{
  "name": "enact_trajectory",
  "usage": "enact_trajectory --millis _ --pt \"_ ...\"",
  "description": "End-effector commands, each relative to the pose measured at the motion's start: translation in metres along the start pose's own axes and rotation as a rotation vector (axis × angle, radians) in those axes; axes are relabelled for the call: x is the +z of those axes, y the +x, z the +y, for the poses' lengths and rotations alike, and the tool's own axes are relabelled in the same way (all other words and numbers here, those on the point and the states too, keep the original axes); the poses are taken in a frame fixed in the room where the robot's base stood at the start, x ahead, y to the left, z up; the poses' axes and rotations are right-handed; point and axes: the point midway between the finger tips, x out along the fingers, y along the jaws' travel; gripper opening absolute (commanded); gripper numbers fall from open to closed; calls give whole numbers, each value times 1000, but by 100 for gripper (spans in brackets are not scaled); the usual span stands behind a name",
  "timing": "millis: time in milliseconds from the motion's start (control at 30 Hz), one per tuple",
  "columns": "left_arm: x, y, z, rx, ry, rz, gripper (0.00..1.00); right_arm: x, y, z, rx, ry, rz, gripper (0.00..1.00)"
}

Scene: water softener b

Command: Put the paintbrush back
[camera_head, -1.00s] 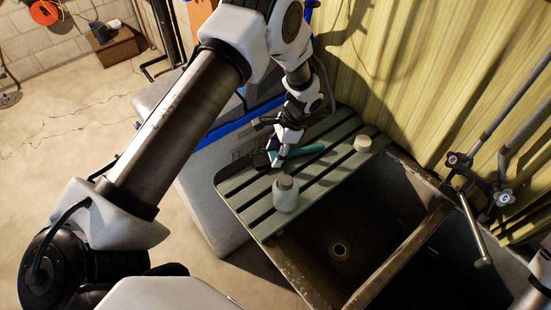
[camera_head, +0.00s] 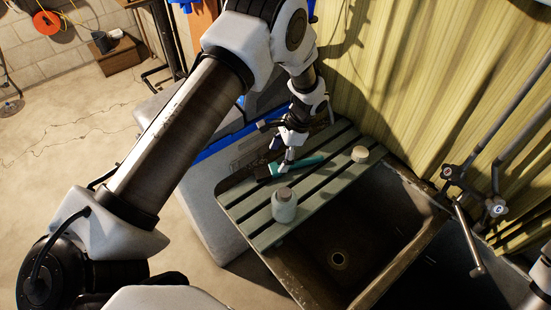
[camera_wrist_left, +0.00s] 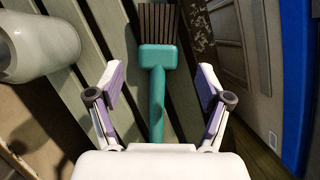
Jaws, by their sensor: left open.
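The paintbrush (camera_head: 302,164) lies on the green slatted board (camera_head: 322,188) over the sink. It has a teal handle and dark bristles. In the left wrist view the paintbrush (camera_wrist_left: 157,60) runs down the middle, bristles at the top, its handle passing between the fingers. My left gripper (camera_head: 286,162) is above the brush; it also shows in the left wrist view (camera_wrist_left: 158,90), open, with one finger on each side of the handle and a gap on both sides. The lower end of the handle is hidden by the gripper's body. My right gripper is not in view.
A pale bottle (camera_head: 284,206) stands on the board near the brush. A small round pale-lidded container (camera_head: 359,154) stands at the right. The sink basin (camera_head: 350,238) opens in front, with a faucet (camera_head: 468,235) at right. Yellow corrugated wall rises behind.

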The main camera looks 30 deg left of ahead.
Motion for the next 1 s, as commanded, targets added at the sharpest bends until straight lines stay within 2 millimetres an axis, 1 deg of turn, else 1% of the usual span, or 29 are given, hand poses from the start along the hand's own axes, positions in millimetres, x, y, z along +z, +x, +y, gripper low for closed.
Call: enact_trajectory --millis 33,100,200,300,400,867,1000 --pt "3 -24 0 -2 0 1 78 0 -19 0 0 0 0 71" --pt "3 -43 0 -2 1 1 78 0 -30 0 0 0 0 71" --pt "3 -65 0 -1 1 1 78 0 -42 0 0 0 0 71" --pt "2 -78 0 -1 1 1 78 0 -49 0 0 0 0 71" --pt "1 -83 0 0 1 -1 78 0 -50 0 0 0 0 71" --pt "0 -82 0 0 0 0 78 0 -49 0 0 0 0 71" --pt "4 -85 2 1 -12 17 78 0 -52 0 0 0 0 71"
